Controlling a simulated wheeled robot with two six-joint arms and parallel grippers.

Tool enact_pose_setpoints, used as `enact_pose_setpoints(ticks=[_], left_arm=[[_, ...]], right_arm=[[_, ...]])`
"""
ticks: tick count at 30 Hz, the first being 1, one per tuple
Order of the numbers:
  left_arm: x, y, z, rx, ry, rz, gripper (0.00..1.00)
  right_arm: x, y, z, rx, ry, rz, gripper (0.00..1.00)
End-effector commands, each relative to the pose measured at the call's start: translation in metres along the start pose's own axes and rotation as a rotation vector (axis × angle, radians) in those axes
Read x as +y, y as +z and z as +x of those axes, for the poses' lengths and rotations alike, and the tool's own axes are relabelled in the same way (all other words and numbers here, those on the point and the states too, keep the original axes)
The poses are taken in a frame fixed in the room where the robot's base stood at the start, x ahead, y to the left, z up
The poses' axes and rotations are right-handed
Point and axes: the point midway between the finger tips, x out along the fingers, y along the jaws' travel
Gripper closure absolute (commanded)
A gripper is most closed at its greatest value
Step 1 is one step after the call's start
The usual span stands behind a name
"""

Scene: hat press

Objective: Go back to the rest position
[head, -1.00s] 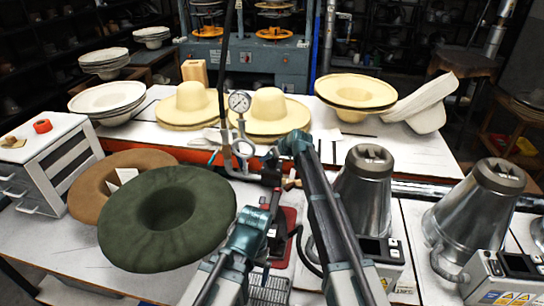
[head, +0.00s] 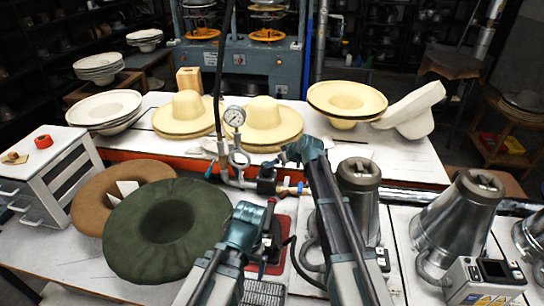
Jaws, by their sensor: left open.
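My left arm comes in from the bottom, and its teal wrist (head: 243,225) is at the lower middle. My left gripper (head: 268,212) is open, small and dark, over the red-based device on the table, with nothing seen in it. My right arm (head: 338,215) reaches up from the bottom, right of it, and its teal joint (head: 303,150) is in front of the pale hats. The right gripper's fingers cannot be made out there.
A pressure gauge (head: 235,116) on pipework stands just beyond my arms. Metal steamers (head: 455,222) stand at the right, one (head: 358,178) close behind my right arm. Pale hats (head: 262,122) line the back table. A white drawer cabinet (head: 45,165) stands left.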

Motion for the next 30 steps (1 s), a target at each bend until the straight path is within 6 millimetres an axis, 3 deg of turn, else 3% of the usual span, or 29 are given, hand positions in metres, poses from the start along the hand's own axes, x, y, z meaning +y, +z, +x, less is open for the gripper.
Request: enact_pose_setpoints(ticks=[1,4,16,23,30], left_arm=[[-0.001,0.001,-0.013,0.0,0.0,0.0,0.05],[-0.002,0.001,-0.02,0.0,0.0,0.0,0.05],[-0.002,0.001,-0.021,0.0,0.0,0.001,0.05],[-0.001,0.001,-0.015,0.0,0.0,0.0,0.05],[0.001,0.0,0.006,0.0,0.0,0.0,0.05]], right_arm=[[-0.001,-0.003,-0.016,0.0,0.0,0.001,0.07],[-0.001,-0.002,-0.026,0.0,0.0,-0.001,0.07],[0.0,0.0,-0.029,0.0,0.0,-0.001,0.07],[0.0,0.001,-0.022,0.0,-0.001,-0.002,0.07],[0.001,0.002,0.006,0.0,-0.001,-0.001,0.07]])
